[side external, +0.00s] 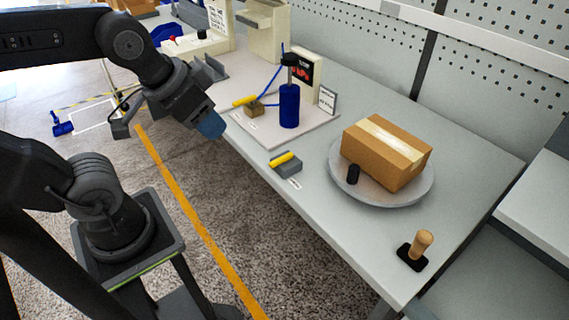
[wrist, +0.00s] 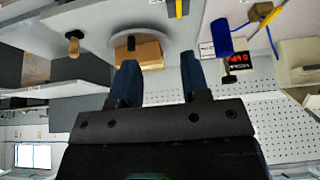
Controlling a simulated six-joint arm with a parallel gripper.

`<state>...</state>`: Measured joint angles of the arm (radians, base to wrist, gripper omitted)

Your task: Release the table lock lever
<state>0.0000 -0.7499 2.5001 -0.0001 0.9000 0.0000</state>
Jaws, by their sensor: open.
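A yellow lever (side external: 282,159) lies on a small grey block (side external: 288,169) near the table's front edge, beside a round grey turntable (side external: 400,196). A small label lies by the block. In the wrist view the lever (wrist: 179,8) is at the top edge, partly cut off. A taped cardboard box (side external: 387,152) sits on the turntable, with a black knob (side external: 353,174) at its front. My gripper (side external: 211,126), with blue fingers, hangs to the left of the lever, apart from it and off the table's front edge. In the wrist view my gripper (wrist: 158,62) is open and empty.
A pale board (side external: 252,133) holds a blue cylinder (side external: 289,106), another yellow handle (side external: 245,100) and a red display (side external: 306,70). A wooden-handled stamp (side external: 421,243) stands at the near right corner. Pegboard walls the back. Table between board and turntable is mostly clear.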

